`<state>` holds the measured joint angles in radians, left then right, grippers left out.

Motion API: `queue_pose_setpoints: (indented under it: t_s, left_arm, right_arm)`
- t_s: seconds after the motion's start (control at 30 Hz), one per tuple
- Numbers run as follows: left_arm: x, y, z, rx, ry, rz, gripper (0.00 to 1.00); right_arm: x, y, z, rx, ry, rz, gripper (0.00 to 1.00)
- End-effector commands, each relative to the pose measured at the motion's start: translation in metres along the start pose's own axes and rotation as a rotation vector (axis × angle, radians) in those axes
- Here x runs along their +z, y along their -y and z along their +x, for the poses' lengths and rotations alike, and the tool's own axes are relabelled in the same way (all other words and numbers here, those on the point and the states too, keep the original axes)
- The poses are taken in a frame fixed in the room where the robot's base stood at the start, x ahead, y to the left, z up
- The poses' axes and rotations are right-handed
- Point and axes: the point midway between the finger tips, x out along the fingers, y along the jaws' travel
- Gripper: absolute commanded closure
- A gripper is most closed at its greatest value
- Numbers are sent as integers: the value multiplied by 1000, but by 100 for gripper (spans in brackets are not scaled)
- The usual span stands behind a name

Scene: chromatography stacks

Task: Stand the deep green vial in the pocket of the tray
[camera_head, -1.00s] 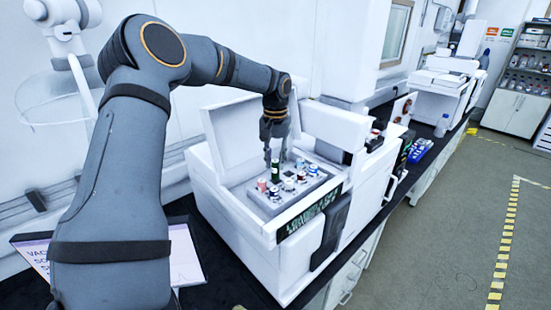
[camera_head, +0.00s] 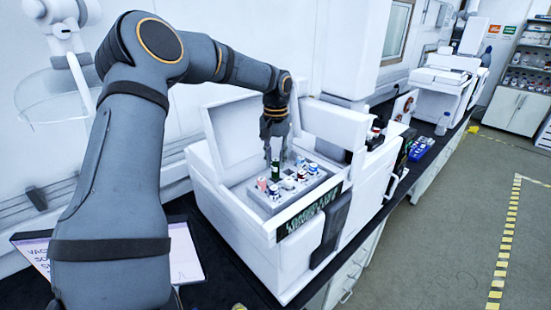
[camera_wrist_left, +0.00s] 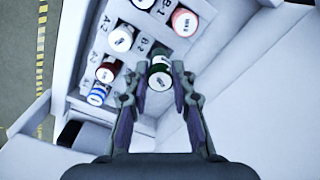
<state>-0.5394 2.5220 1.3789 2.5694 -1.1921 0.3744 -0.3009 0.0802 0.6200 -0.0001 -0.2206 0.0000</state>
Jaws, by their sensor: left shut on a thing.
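The deep green vial (camera_head: 276,170) is upright between the fingers of my left gripper (camera_head: 275,157), which is shut on it. In the left wrist view the vial (camera_wrist_left: 160,76) shows its pale labelled cap between the two fingertips (camera_wrist_left: 160,88). The grey tray (camera_head: 259,201) sits inside the open white instrument, with several capped vials standing in it. The vial is at the tray's back edge, close to the B row in the left wrist view. I cannot tell whether its base is in a pocket or just above. My right gripper is not in view.
A red vial (camera_wrist_left: 107,72) and a blue-banded vial (camera_wrist_left: 97,94) stand in the A row. A red-rimmed vial (camera_wrist_left: 184,23) stands near the B-1 label. The instrument's raised lid (camera_head: 232,140) is behind and left of the gripper. A white housing (camera_head: 335,124) rises to the right.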

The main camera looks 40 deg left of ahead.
Motion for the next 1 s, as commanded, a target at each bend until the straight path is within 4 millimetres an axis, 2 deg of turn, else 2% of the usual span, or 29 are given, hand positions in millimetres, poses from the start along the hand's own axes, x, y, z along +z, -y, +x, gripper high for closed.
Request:
queue_pose_setpoints:
  t_s: [0.6,1.0]
  left_arm:
    - [-2,-1,25,0,0,0,100]
    - [-2,-2,27,0,0,0,100]
  right_arm:
    - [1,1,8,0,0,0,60]
    - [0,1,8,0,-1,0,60]
